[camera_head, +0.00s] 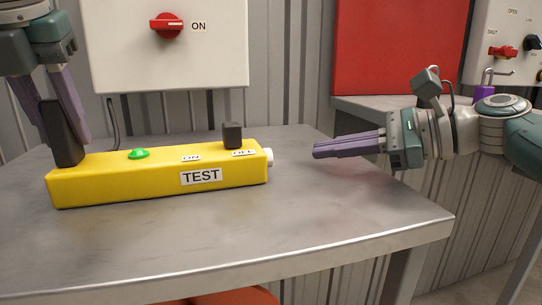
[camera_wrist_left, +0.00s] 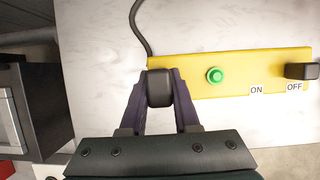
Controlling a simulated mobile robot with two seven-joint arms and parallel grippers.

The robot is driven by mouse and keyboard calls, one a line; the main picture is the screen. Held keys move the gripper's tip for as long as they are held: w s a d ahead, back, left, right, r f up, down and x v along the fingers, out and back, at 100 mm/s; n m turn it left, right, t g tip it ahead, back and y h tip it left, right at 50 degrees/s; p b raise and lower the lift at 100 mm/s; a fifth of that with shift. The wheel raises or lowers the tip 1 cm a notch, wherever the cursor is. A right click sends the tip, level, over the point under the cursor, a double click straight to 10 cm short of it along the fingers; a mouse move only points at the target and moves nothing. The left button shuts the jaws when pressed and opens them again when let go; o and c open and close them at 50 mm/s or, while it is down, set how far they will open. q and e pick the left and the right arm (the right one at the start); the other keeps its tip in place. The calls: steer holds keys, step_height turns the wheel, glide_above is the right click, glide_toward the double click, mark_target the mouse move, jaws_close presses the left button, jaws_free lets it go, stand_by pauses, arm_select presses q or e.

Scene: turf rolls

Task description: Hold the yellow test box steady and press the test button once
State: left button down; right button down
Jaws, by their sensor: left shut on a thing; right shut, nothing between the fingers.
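The yellow test box (camera_head: 120,184) lies flat on the grey table, with a TEST label on its front. A black upright handle (camera_head: 62,128) stands at its left end; my left gripper (camera_head: 66,140) is shut on it, one finger on each side, as the left wrist view shows (camera_wrist_left: 160,92). A white round button (camera_head: 269,156) sticks out of the box's right end. My right gripper (camera_head: 318,150) is shut and empty, pointing left at the button with a gap between. A green dome (camera_head: 139,154) and a black switch knob (camera_head: 232,134) sit on top; the knob is at OFF.
The grey table (camera_head: 300,230) is clear in front of the box. A white panel with a red ON switch (camera_head: 167,26) hangs behind it. A red panel (camera_head: 400,45) stands at the back right. A dark cable (camera_wrist_left: 140,28) lies behind the box.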

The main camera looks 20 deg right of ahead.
arm_select(q)
steer(key=shift+f, duration=0.15)
steer(key=c, duration=0.6)
jaws_free()
steer(key=shift+o, duration=0.2)
